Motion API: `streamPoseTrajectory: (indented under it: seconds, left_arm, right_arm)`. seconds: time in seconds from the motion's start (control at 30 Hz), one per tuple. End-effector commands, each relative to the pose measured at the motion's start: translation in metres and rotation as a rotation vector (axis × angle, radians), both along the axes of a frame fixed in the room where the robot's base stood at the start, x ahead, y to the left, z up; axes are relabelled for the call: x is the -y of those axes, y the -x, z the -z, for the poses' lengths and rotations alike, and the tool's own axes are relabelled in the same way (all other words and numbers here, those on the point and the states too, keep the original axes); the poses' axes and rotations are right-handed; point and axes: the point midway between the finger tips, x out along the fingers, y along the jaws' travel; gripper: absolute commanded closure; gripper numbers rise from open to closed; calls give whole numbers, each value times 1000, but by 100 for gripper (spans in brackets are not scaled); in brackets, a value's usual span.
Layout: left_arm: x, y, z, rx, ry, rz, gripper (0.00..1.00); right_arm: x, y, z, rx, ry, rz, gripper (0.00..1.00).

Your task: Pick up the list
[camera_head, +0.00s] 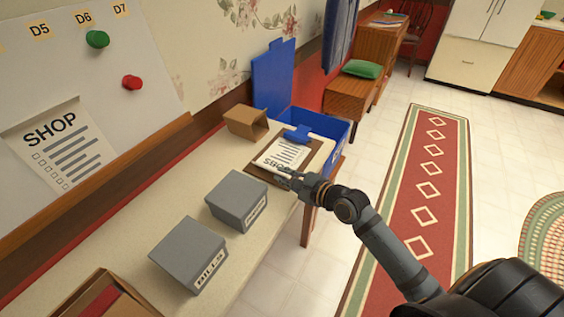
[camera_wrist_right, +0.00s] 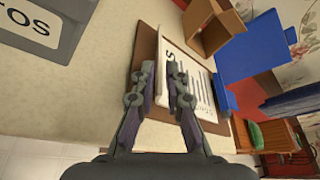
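A white paper list (camera_head: 281,154) with large dark lettering lies on a brown clipboard (camera_head: 314,161) with a blue clip (camera_head: 298,134), on the counter. My right gripper (camera_head: 283,179) is at the lettered end of this list. Another paper list, headed SHOP (camera_head: 62,145), hangs on the white board at left. My left gripper is not in view.
Two grey boxes (camera_head: 237,201) (camera_head: 190,254), one marked BILLS, stand nearer on the counter. A small open brown box (camera_head: 246,123) and a blue bin (camera_head: 335,127) are beyond the clipboard. An open cardboard box (camera_head: 120,287) is at the lower left.

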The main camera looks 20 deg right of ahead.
Motion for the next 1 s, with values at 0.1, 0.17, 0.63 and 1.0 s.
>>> streamPoseTrajectory:
  seconds: [0.1,0.17,0.63,1.0]
  left_arm:
    - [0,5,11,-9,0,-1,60]
    - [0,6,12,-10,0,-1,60]
    - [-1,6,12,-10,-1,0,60]
    - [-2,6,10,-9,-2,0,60]
  right_arm:
    - [-8,-18,7,3,-6,3,87]
    - [-11,-24,9,1,-4,4,87]
    - [-13,-29,10,0,2,2,100]
    - [-13,-29,9,-1,1,2,100]
